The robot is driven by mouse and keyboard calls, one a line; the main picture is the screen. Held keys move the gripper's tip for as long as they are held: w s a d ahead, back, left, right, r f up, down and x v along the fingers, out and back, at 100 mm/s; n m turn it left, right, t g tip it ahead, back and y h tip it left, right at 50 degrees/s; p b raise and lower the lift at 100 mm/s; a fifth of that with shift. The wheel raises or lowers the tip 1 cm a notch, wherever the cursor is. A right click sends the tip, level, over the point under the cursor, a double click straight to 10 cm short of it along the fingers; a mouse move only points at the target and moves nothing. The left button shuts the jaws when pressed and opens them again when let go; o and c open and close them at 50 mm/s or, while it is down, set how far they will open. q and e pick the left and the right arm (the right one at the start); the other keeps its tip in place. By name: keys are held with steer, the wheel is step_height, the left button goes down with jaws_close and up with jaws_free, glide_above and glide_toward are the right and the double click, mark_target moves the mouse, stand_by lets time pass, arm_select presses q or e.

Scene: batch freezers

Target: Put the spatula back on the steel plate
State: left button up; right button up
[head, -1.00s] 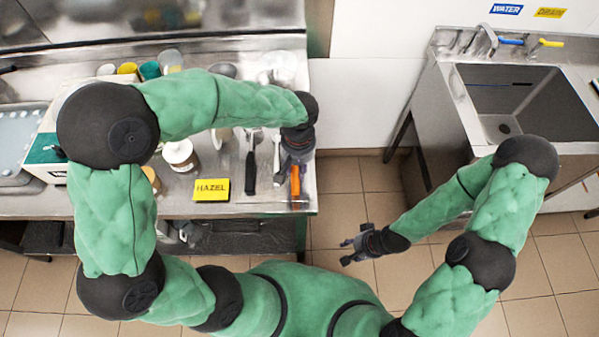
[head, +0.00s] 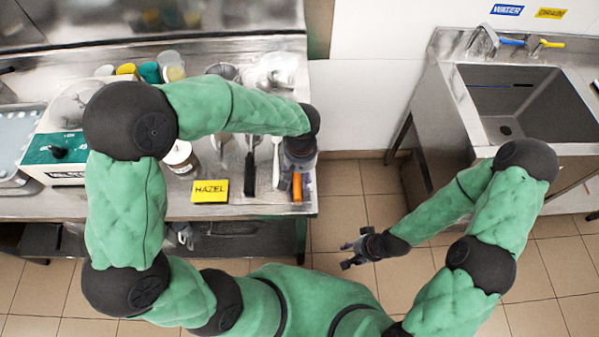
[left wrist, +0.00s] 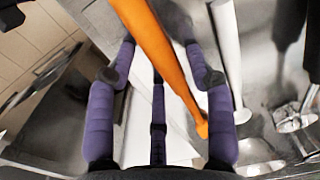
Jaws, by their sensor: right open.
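The spatula's orange handle (head: 297,187) shows below my left gripper (head: 298,172) at the counter's right end; its other end is hidden under my wrist. In the left wrist view the orange handle (left wrist: 163,55) runs slantwise between the spread purple fingers of my left gripper (left wrist: 160,48). These fingers are apart, with no clear grip on the handle. The steel plate (head: 264,186) seems to be the pale metal sheet under the tools; its edges are hard to tell. My right gripper (head: 350,253) is open and empty above the floor.
A black-handled tool (head: 250,172) and a white-handled tool (head: 276,160) lie left of the spatula. A yellow HAZEL sign (head: 210,191) stands at the counter's front edge. Jars (head: 180,157) and a green-fronted machine (head: 62,150) are further left. A sink (head: 520,100) stands right.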

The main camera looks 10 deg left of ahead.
arm_select(q)
steer(key=shift+r, duration=0.5)
step_height(320, 180, up, 11)
steer(key=p, duration=0.3)
steer(key=shift+d+r, duration=0.15)
steer(key=shift+w, duration=0.1)
